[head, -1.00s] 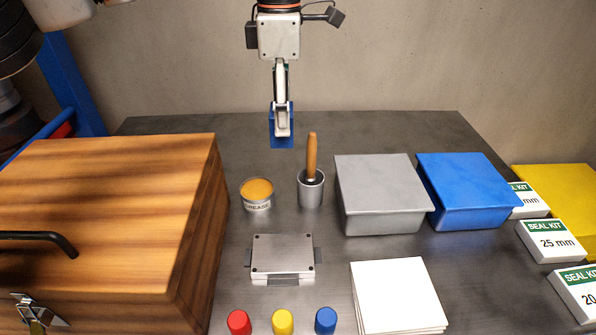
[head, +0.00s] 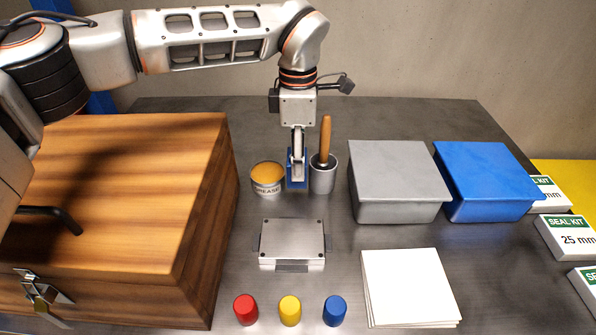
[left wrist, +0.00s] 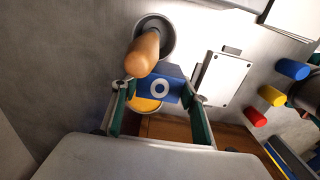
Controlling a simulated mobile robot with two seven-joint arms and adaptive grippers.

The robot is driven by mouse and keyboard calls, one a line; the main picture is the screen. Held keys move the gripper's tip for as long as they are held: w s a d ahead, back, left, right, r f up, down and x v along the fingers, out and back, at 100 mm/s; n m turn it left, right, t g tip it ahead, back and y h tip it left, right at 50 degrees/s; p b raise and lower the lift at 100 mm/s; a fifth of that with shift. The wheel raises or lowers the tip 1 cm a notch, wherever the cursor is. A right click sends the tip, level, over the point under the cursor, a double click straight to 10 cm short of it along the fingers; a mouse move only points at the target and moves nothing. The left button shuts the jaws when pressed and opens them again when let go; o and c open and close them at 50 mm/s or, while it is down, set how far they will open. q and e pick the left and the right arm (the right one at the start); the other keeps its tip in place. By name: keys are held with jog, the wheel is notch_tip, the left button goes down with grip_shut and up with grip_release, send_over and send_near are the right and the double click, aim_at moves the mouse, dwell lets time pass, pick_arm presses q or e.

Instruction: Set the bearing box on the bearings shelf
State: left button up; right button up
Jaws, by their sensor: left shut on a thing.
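A small blue box (head: 291,181) with a white ring mark is the likely bearing box. My left gripper (head: 298,172) points down and is shut on it. In the left wrist view the blue box (left wrist: 173,90) sits between the two green-padded fingers, its ring mark facing the camera. In the head view it appears between the grease tin and the brush cup, partly hidden by the fingers. I cannot tell whether it touches the table. No shelf is identifiable in these views. My right gripper is not in view.
The grease tin (head: 267,179) and the brush cup (head: 323,176) stand close on either side. A wooden chest (head: 120,200) fills the left. Grey (head: 398,180) and blue (head: 488,180) bins stand right. A metal plate block (head: 292,243) and coloured caps lie in front.

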pick_arm(q)
jog(key=shift+f, duration=2)
jog(key=shift+f, duration=0.1)
jog(key=o, duration=1.2)
